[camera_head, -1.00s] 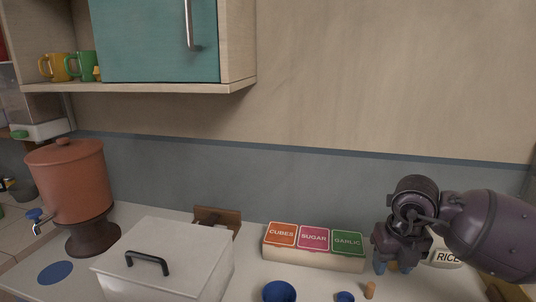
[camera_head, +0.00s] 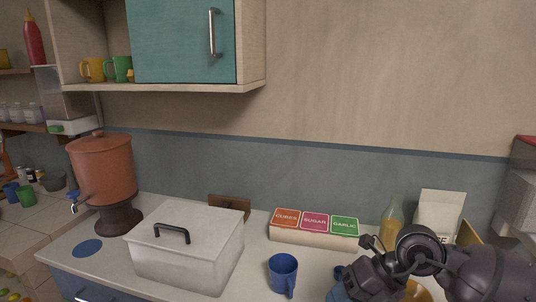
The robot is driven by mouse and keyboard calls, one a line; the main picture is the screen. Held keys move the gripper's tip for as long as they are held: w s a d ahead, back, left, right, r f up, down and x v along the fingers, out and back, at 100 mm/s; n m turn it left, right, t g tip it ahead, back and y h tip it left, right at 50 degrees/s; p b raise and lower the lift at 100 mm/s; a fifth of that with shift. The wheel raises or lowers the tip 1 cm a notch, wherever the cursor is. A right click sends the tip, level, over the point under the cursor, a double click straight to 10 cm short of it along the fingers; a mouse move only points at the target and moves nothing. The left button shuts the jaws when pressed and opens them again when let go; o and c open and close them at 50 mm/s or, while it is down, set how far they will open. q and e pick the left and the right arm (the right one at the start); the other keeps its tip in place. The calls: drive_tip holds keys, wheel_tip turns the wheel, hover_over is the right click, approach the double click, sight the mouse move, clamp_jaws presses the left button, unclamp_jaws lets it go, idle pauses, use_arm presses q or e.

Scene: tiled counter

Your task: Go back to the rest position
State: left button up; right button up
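My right arm comes in from the lower right, and its dark purple gripper (camera_head: 345,291) hangs low over the front right of the counter. The bottom frame edge and the wrist hide much of the fingers, so I cannot tell whether it is open or shut. A blue mug (camera_head: 283,274) stands on the counter to its left. A small blue item (camera_head: 338,272) shows just behind the gripper. My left gripper is not in view.
A white lidded box (camera_head: 190,250), a terracotta dispenser (camera_head: 103,172) and a rack of labelled boxes (camera_head: 314,240) stand on the counter. A bottle (camera_head: 391,243) and a white bag (camera_head: 438,215) are behind my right arm. The cabinet (camera_head: 185,40) hangs above.

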drive_tip(key=s+a+r+m+t+y, duration=0.35)
drive_tip(key=a+r+y, duration=0.35)
drive_tip(key=y, duration=0.3)
drive_tip(key=w+d+m+t+h, duration=0.3)
drive_tip(key=d+m+t+h, duration=0.8)
drive_tip(key=m+t, duration=0.8)
drive_tip(key=s+d+f+m+g+h, duration=0.3)
drive_tip(key=d+f+m+g+h, duration=0.4)
drive_tip(key=m, duration=0.3)
drive_tip(key=s+d+f+m+g, duration=0.2)
drive_tip(key=s+f+m+g, duration=0.2)
drive_tip(key=s+f+g, duration=1.2)
wheel_tip(320, 180, down, 11)
drive_tip(key=w+t, duration=0.2)
drive_tip(key=t, duration=0.9)
drive_tip(key=shift+w, duration=0.25)
